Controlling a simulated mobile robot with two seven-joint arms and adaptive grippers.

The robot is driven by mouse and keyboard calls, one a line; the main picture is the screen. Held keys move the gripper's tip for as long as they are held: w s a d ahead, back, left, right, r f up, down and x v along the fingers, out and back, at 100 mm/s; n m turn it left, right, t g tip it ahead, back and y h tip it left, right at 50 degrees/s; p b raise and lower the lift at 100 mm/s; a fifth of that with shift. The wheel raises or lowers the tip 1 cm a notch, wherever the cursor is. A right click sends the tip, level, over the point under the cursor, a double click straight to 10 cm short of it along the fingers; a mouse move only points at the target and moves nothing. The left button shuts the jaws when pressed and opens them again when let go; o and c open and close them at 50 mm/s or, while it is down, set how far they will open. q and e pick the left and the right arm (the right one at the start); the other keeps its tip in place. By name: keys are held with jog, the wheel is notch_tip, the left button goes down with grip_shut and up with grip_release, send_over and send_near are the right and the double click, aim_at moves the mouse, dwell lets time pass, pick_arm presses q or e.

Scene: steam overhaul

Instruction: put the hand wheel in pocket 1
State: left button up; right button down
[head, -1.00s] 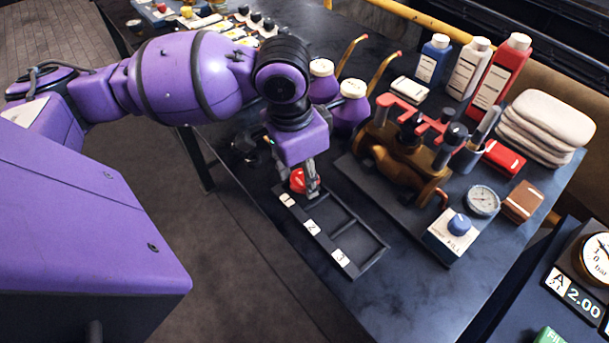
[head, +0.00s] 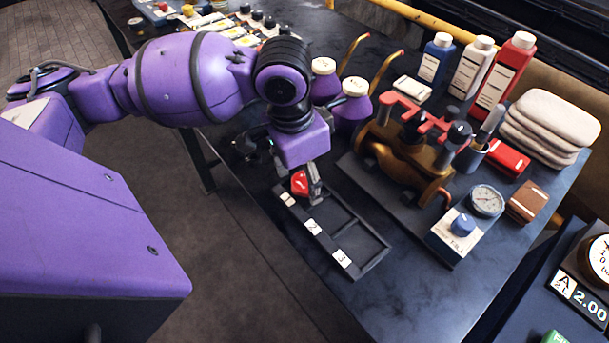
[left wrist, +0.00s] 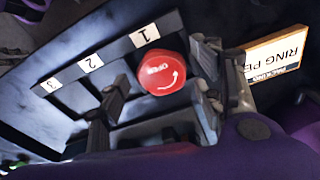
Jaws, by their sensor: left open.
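The hand wheel (head: 299,184) is red and round. My left gripper (head: 307,186) is over that end of the tray. In the left wrist view its fingers (left wrist: 160,80) stand apart on either side of the wheel, with a gap visible on the left. Pockets 2 and 3 look empty. My right gripper is not in view.
A brown valve with red handles (head: 400,155) stands on a dark plate right of the tray. Purple oil cans (head: 352,108) stand behind the gripper. A white box labelled RING (left wrist: 277,57) is near the right finger. The bench in front of the tray's right end is clear.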

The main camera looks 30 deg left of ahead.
aim_at(298, 185)
pick_arm(q)
notch_tip(298, 185, up, 12)
jog(key=s+p, duration=0.1)
jog(key=p, duration=0.1)
jog(key=shift+s+a, duration=0.15)
jog(key=shift+a, duration=0.25)
dwell(0.8)
